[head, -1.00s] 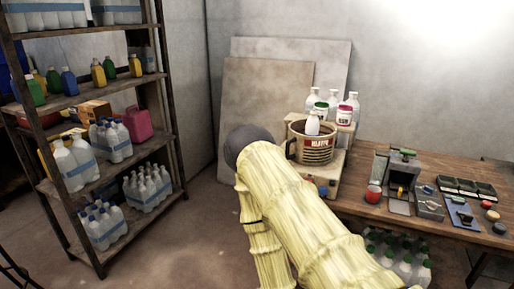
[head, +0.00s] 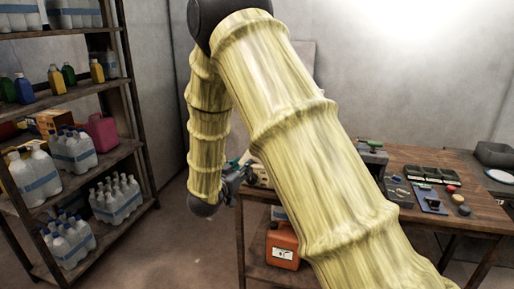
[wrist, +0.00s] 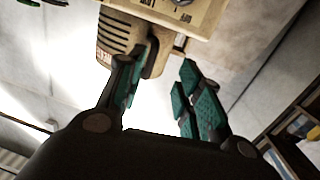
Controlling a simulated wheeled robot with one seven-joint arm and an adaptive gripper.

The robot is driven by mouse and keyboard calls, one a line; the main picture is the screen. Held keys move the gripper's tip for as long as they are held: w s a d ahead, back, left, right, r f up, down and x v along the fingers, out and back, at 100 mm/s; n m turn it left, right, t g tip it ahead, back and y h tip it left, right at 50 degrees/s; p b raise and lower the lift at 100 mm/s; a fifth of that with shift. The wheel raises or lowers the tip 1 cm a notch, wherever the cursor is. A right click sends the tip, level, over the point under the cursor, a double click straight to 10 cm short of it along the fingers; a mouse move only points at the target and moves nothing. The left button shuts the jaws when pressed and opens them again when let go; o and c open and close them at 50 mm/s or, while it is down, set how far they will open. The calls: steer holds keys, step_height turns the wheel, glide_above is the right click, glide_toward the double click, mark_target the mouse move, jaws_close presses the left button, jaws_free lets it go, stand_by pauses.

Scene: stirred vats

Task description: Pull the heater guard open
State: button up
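In the wrist view the heater guard (wrist: 120,36) is a tan, ribbed, slatted shell at the top, seen at a tilt. A dark handle (wrist: 155,56) stands out from it. My gripper (wrist: 155,85) is open, its teal-padded fingers apart. The left finger overlaps the guard's lower edge, and the handle's end reaches into the gap between the fingers. I cannot tell whether either finger touches it. In the head view my gripper (head: 238,172) is small and partly hidden beside my yellow arm, which covers the heater and guard there.
A wooden workbench (head: 405,172) carries a small machine, dark trays and a blue board. An orange canister (head: 283,246) is below it. A shelf rack (head: 128,150) with bottles stands at left. Open floor lies between rack and bench.

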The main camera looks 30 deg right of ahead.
steer(key=shift+m+g+h, duration=0.3)
steer(key=shift+m+h, duration=0.3)
steer(key=w+d+r, duration=0.1)
steer(key=d, duration=0.2)
steer(key=w+d+r+p, duration=0.1)
steer(key=w+d, duration=0.1)
steer(key=d, duration=0.1)
steer(key=w+d+r, duration=0.1)
steer(key=w+d, duration=0.1)
steer(key=d, duration=0.2)
steer(key=shift+w+d+r, duration=0.1)
steer(key=shift+w+r, duration=0.15)
steer(key=shift+r, duration=0.1)
jaws_close()
